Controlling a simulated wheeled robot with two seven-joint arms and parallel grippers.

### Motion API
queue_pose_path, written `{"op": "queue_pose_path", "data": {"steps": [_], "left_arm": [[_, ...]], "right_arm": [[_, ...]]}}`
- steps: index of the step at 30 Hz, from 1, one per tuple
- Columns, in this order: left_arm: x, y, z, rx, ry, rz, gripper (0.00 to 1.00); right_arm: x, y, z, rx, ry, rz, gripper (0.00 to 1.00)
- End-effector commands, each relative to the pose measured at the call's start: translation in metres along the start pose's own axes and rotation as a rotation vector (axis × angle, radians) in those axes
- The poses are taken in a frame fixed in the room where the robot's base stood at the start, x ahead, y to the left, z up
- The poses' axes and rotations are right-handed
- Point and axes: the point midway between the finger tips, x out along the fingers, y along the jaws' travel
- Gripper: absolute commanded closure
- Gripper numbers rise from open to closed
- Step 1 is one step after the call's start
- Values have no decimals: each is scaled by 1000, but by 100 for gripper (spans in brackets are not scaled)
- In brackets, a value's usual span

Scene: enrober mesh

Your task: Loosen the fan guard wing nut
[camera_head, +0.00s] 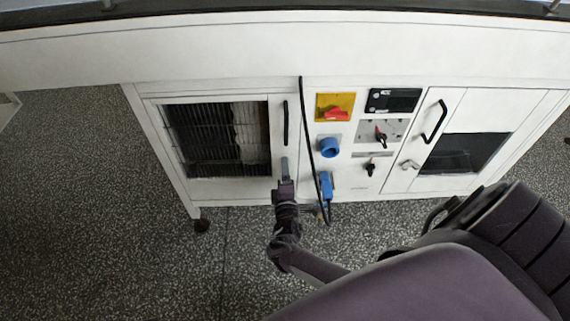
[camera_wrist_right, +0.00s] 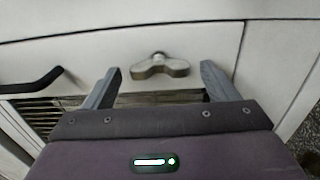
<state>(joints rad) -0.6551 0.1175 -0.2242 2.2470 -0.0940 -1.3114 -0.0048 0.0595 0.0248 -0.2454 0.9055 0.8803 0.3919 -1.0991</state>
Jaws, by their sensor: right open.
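A silver wing nut (camera_wrist_right: 160,66) with two rounded wings sits on a white panel in the right wrist view. My right gripper (camera_wrist_right: 160,70) is open, its two fingers standing apart on either side of the nut in that picture. I cannot tell how deep the fingers are relative to it. In the head view my right gripper (camera_head: 284,164) is at the lower right of the left door, below its black handle (camera_head: 285,122), and the nut there is hidden. My left gripper is not in view.
The white cabinet has a left door with a dark grille (camera_head: 190,140). Right of the gripper are a hanging black cable (camera_head: 308,130), a blue plug (camera_head: 326,186), a blue socket (camera_head: 330,147) and a red-yellow switch (camera_head: 335,107). The right door has a silver latch (camera_head: 410,164).

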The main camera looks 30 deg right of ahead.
Motion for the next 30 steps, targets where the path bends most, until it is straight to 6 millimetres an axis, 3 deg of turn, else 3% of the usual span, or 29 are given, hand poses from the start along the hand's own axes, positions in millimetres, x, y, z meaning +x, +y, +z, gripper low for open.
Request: {"op": "queue_pose_path", "data": {"steps": [13,30], "left_arm": [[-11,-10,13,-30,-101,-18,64],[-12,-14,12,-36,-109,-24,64]], "right_arm": [[-67,0,0,0,1,-2,20],[-76,0,0,0,1,0,20]]}}
